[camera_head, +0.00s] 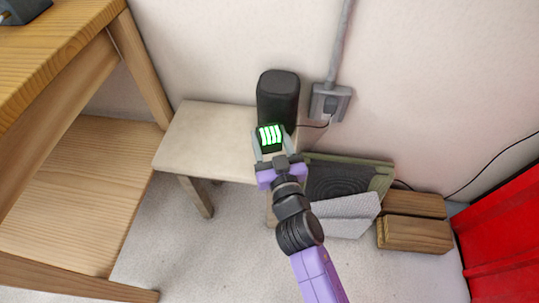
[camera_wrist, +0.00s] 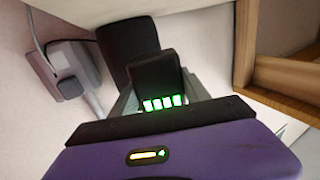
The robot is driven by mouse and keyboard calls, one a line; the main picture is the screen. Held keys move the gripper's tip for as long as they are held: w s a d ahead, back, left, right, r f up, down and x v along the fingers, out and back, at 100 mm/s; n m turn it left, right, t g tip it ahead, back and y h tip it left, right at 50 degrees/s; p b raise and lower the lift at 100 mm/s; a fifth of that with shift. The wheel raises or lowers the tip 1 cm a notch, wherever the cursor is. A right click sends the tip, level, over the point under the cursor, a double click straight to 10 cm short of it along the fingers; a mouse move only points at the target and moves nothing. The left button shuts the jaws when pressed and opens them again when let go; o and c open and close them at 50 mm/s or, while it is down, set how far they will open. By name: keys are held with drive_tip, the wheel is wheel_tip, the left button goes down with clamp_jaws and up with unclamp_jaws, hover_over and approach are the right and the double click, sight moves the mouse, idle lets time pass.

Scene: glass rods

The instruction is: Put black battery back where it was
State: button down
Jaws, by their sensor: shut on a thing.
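The black battery (camera_head: 270,137) has glowing green bars on its face. My gripper (camera_head: 271,147) is shut on it, with one finger on each side. In the head view the battery is over the right part of a small pale stool, close in front of a tall black rounded device (camera_head: 278,98). In the wrist view the battery (camera_wrist: 158,77) stands between the fingers, with the dark device (camera_wrist: 125,40) behind it. I cannot tell whether the battery touches the device or the stool.
The stool (camera_head: 205,135) has free room on its left. A wall socket with a grey plug (camera_head: 329,103) is right of the device. A wooden table (camera_head: 60,45) stands at left. Wooden blocks (camera_head: 414,233), a dark panel (camera_head: 345,180) and a red object (camera_head: 505,235) are at right.

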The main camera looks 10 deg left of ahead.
sight(270, 152)
drive_tip(key=shift+f+b, duration=1.75)
drive_tip(key=shift+f, duration=0.6)
drive_tip(key=shift+f, duration=0.1)
drive_tip(key=c, duration=0.5)
unclamp_jaws()
drive_tip(key=shift+s+d, duration=0.15)
drive_tip(key=shift+s, duration=0.2)
drive_tip(key=v, duration=1.1)
drive_tip(key=shift+s+b, duration=0.15)
drive_tip(key=shift+b, duration=0.2)
